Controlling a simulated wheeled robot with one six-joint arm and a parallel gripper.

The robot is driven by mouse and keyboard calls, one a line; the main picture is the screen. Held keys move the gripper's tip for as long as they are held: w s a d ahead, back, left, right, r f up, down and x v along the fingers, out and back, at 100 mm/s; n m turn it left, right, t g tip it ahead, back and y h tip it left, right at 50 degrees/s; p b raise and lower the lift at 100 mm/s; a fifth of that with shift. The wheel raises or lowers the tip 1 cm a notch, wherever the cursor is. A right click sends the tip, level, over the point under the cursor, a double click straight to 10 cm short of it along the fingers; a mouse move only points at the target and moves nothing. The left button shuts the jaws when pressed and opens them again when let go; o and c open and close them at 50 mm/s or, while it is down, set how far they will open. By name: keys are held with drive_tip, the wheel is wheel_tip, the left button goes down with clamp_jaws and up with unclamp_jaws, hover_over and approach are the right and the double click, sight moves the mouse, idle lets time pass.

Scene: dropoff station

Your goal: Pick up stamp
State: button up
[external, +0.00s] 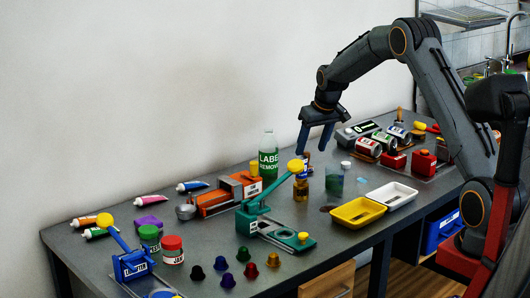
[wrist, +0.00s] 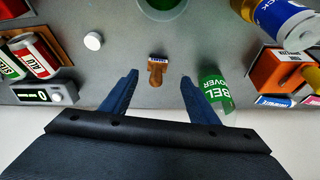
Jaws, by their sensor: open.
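The stamp (wrist: 157,68) is a small brown wooden piece with a white and blue label end, on the grey table in the wrist view. In the external view my gripper (external: 314,148) points down over the back of the table. The stamp is hard to make out there, near the fingertips.
The green-labelled remover bottle (wrist: 215,92) stands close to the right finger; it also shows in the external view (external: 268,157). A white cap (wrist: 93,41), cans (wrist: 35,55) and a digital scale (wrist: 48,95) lie left. A yellow tray (external: 357,212) is in front.

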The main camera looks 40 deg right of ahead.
drive_tip(key=shift+d+p+x, duration=0.15)
drive_tip(key=shift+p+x, duration=0.55)
drive_tip(key=shift+x, duration=1.15)
drive_tip(key=shift+d+p+x, duration=0.15)
drive_tip(key=shift+p+x, duration=0.55)
drive_tip(key=shift+x, duration=1.15)
drive_tip(key=c, duration=1.1)
drive_tip(key=shift+c, duration=0.2)
drive_tip(key=shift+r, duration=0.1)
